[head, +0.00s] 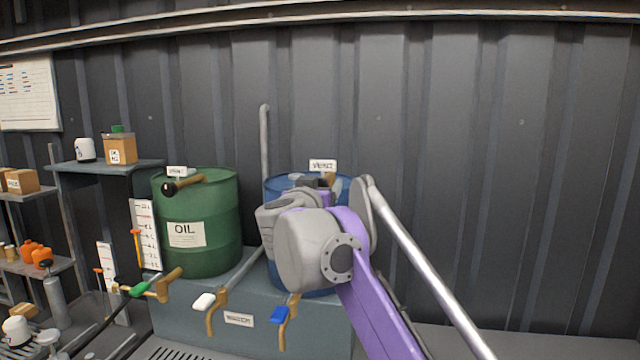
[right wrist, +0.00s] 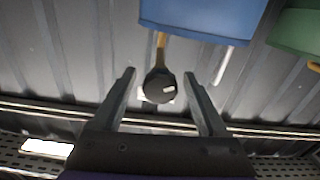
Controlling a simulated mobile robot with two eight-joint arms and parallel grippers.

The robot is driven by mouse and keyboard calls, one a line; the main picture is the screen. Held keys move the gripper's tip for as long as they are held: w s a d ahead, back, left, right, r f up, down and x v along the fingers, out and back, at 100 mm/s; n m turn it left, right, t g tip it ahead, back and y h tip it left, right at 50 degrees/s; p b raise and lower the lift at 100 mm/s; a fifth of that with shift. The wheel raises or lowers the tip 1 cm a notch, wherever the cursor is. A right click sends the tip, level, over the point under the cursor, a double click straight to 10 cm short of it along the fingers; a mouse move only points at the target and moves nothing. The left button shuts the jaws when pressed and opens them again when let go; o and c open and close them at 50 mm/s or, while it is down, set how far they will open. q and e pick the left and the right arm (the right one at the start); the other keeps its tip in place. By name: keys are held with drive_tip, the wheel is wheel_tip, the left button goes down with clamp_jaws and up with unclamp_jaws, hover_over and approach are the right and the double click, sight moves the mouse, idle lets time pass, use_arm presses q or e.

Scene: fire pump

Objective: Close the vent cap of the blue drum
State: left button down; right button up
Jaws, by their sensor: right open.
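The blue drum (head: 275,187) stands on a grey-blue bench, mostly hidden behind my right arm in the head view. Its side shows at the top of the right wrist view (right wrist: 200,18). A brass-coloured stem (right wrist: 160,40) with a round black knob (right wrist: 158,86) sticks out from the drum; it looks like the vent cap's handle. My right gripper (right wrist: 160,92) is open, with one finger on each side of the knob and gaps to both. The head view hides the fingers and most of the cap. My left gripper is not in view.
A green oil drum (head: 215,225) with a similar black-knobbed brass handle (head: 183,186) stands left of the blue drum. A white vent label (head: 322,165) sits above the blue drum. Taps with white (head: 204,301) and blue (head: 279,314) handles project in front. The wall to the right is clear.

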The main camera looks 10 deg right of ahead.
drive_tip(key=shift+w, duration=0.1)
clamp_jaws()
idle(0.4)
